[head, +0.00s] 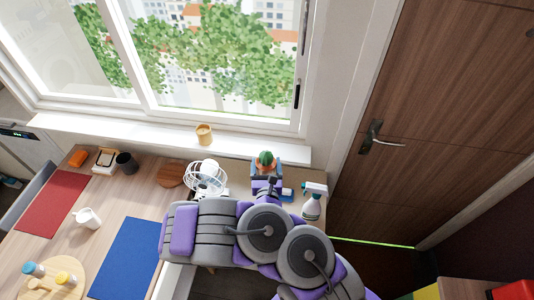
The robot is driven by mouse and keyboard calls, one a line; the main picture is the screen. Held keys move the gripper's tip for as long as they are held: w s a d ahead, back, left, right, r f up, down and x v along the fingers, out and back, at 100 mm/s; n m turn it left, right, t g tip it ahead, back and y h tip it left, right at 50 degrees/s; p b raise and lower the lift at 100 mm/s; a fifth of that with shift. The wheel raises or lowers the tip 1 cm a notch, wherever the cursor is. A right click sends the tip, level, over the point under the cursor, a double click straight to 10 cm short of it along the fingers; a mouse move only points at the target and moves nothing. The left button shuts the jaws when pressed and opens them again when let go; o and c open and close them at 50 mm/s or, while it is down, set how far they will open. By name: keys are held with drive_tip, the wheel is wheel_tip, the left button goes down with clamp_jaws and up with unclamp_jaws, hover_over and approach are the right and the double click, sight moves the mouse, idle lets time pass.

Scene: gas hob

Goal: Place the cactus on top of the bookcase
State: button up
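The cactus (265,157) is a small green plant in an orange-brown pot, upright at the far right end of the wooden counter below the window. My gripper (266,171) is at the pot, with its fingers to the left and right of it. The view is too small to tell whether the fingers press on the pot, or whether the pot rests on the counter. My arm hides the counter in front of it. No bookcase is clearly recognisable; a reddish-brown surface (468,291) with coloured items shows at the bottom right corner.
A white fan (206,178) stands left of my gripper and a spray bottle (313,201) to its right. A yellow cup (204,134) is on the windowsill. A blue mat (126,258), red mat (52,202) and white jug (88,217) lie left. A closed door (440,120) is right.

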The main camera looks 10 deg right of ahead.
drive_tip(key=shift+s+a, duration=0.1)
drive_tip(key=shift+s, duration=0.3)
drive_tip(key=shift+w+r, duration=0.35)
drive_tip(key=shift+w, duration=0.05)
drive_tip(key=w+d+r+h+b, duration=0.1)
drive_tip(key=w+d+r+b, duration=0.1)
drive_tip(key=r, duration=0.4)
drive_tip(key=w+d+r+m+h+b, duration=0.1)
drive_tip(key=w+d+r+b, duration=0.1)
drive_tip(key=r, duration=0.4)
drive_tip(key=w+d+r+m+h+b, duration=0.1)
drive_tip(key=w+d+r+b, duration=0.1)
drive_tip(key=r+b, duration=0.2)
drive_tip(key=shift+r+g+b, duration=0.3)
drive_tip(key=shift+r, duration=1.1)
drive_tip(key=shift+a+f, duration=0.1)
